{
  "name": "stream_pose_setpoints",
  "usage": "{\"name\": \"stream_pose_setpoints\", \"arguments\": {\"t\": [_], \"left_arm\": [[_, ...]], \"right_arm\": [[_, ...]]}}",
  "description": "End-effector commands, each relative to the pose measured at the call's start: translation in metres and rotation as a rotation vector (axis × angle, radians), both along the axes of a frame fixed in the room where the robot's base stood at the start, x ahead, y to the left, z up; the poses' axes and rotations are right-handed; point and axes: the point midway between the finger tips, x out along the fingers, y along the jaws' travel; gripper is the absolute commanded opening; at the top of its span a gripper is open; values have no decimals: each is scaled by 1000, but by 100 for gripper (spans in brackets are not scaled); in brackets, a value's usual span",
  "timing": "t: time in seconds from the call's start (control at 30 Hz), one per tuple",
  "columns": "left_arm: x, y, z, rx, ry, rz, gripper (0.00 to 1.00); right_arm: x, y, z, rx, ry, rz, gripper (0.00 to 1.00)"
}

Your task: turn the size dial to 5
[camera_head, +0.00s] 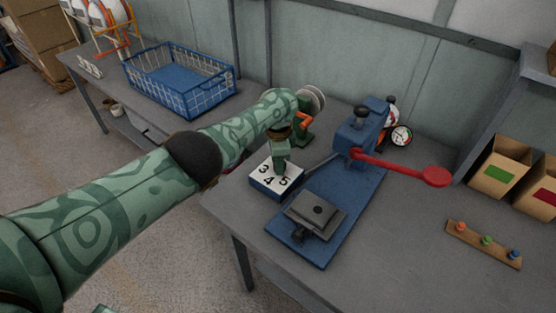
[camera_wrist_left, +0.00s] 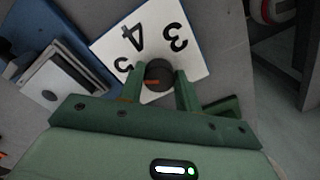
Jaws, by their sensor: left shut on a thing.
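The size dial (camera_head: 259,181) is a blue block with a white top marked 3, 4 and 5, on the grey table beside the press. The same white face (camera_wrist_left: 150,32) shows in the left wrist view. A dark round knob (camera_wrist_left: 160,71) with an orange mark stands on it. My left gripper (camera_head: 281,167) points down over the dial. In the left wrist view its two green fingers (camera_wrist_left: 160,88) are shut on the knob, one on each side. The number the mark points at cannot be told for sure. My right gripper is not in view.
The blue press (camera_head: 360,132) with its red lever (camera_head: 400,168) stands right of the dial. Its blue base holds a grey plate (camera_head: 314,211). A gauge (camera_head: 401,135), cardboard boxes (camera_head: 497,166) and a peg board (camera_head: 483,244) are further right. A blue wire basket (camera_head: 180,80) is behind left.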

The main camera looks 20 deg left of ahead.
Motion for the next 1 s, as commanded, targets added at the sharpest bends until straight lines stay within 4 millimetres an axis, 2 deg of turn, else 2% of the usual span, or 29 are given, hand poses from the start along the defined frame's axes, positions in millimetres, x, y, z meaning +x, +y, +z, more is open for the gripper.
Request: {"name": "stream_pose_setpoints", "arguments": {"t": [0.23,0.27,0.3,0.33,0.67,0.77,1.0], "left_arm": [[0,-1,0,-4,-1,2,11],[0,-1,0,-4,-1,2,39],[0,-1,0,-3,0,2,50],[0,-1,0,-3,0,2,55],[0,0,5,-1,-2,1,55],[0,-1,20,-2,-3,0,55],[1,-1,86,-4,-6,0,55]], "right_arm": [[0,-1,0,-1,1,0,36],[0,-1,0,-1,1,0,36],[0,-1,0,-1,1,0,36],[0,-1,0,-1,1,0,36],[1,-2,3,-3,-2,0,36],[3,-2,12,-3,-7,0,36],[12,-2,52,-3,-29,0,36]]}}
